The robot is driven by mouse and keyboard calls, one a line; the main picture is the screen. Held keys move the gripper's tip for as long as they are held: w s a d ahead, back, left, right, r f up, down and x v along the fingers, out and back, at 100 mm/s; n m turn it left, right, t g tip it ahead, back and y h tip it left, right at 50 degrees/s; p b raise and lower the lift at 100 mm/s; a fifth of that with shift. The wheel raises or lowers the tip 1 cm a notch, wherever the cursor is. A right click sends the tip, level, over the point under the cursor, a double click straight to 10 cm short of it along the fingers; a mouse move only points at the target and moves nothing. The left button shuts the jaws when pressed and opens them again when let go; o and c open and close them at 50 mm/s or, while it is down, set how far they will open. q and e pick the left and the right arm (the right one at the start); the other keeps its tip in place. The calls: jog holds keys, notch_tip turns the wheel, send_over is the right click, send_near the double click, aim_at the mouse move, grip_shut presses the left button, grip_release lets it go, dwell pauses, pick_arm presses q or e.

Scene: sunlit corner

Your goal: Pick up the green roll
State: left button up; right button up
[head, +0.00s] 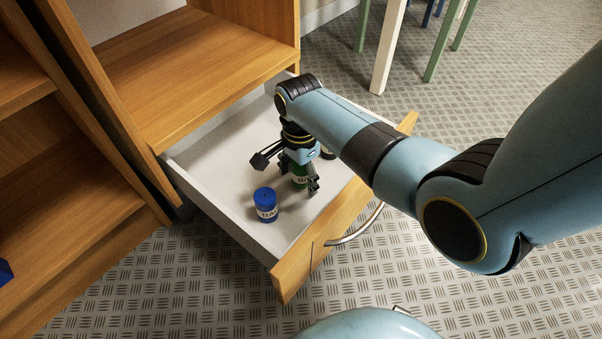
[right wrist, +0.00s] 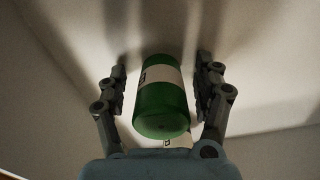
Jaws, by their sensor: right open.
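The green roll (right wrist: 162,108), a green cylinder with a white label band, is in the open drawer. In the head view the roll (head: 299,181) is partly hidden behind my right gripper (head: 300,184). In the right wrist view my right gripper (right wrist: 160,92) is open, with one finger on each side of the roll. Gaps show between the fingers and the roll, so it is not gripped. My left gripper is not in view.
A blue roll (head: 266,204) with a white label stands in the drawer (head: 232,143), left of the green roll. A dark object partly shows behind my gripper. The wooden cabinet (head: 190,62) rises behind the drawer. The drawer front (head: 318,240) has a metal handle (head: 357,228).

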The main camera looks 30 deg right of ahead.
jog(key=c, duration=1.3)
jog(key=shift+r, duration=0.1)
